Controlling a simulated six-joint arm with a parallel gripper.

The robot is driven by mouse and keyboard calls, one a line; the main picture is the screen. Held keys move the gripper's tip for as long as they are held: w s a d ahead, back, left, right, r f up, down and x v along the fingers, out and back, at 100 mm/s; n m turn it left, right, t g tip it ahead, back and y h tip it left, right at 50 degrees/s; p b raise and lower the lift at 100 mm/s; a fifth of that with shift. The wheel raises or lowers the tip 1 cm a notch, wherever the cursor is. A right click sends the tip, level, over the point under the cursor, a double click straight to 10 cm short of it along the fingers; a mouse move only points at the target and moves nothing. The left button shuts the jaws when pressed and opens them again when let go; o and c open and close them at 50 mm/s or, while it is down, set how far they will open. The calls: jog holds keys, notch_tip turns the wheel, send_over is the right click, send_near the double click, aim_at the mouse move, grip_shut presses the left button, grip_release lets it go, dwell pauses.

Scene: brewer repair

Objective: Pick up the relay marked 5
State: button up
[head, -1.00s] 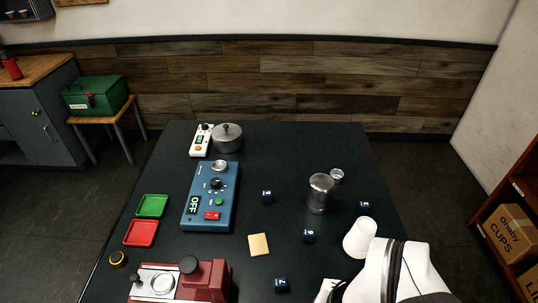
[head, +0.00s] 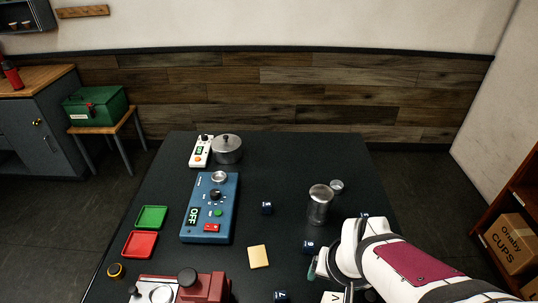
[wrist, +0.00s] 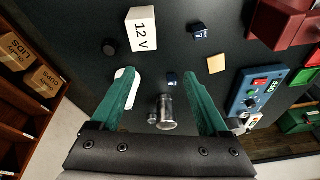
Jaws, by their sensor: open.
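Several dark blue relay cubes with pale marks sit on the dark table. One relay (head: 307,247) lies right of the yellow pad, its mark too small to read surely; it also shows in the wrist view (wrist: 172,79), between the fingers in the picture. Another relay (head: 266,208) stands farther back, its mark unclear. The relay marked 7 (head: 281,296) is at the near edge, and shows in the wrist view (wrist: 199,31). A relay (head: 364,214) at the right is mostly hidden by my arm. I cannot tell which is marked 5. My gripper (wrist: 160,74) is open and empty, green fingers spread.
A metal canister (head: 320,204) and small metal cup (head: 337,186) stand behind the nearer relay. A 12 V box (wrist: 141,27), yellow pad (head: 258,256), blue OFF unit (head: 210,208) and red machine (head: 190,287) lie around.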

aim_at(268, 207)
jog(key=w+f+n+t, duration=0.1)
jog(key=w+f+t, duration=0.1)
jog(key=w, duration=0.4)
jog(key=w+a+f+n+t+y, duration=0.1)
jog(key=w+f+n+t, duration=0.1)
jog(key=w, duration=0.4)
jog(key=w+a+f+n+t, duration=0.1)
jog(key=w+f+n+t, duration=0.1)
jog(key=w+f, duration=0.2)
jog(key=shift+w+a+f+y, duration=0.1)
jog(key=shift+w+f+y, duration=0.1)
jog(key=shift+w, duration=0.3)
jog(key=shift+w+f+y, duration=0.1)
jog(key=shift+w+y, duration=0.1)
jog(key=shift+w, duration=0.25)
jog(key=w+a+f+n+t+y, duration=0.1)
jog(key=a, duration=0.1)
jog(key=a+f+n+t+y, duration=0.1)
jog(key=a, duration=0.1)
jog(key=w+a+f+n+t+y, duration=0.1)
jog(key=y, duration=0.1)
jog(key=shift+w+a+f, duration=0.25)
jog(key=shift+w+a, duration=0.05)
jog(key=shift+a, duration=0.1)
jog(key=x, duration=1.1)
jog(key=shift+w+d, duration=0.1)
jog(key=shift+w, duration=0.1)
grip_shut()
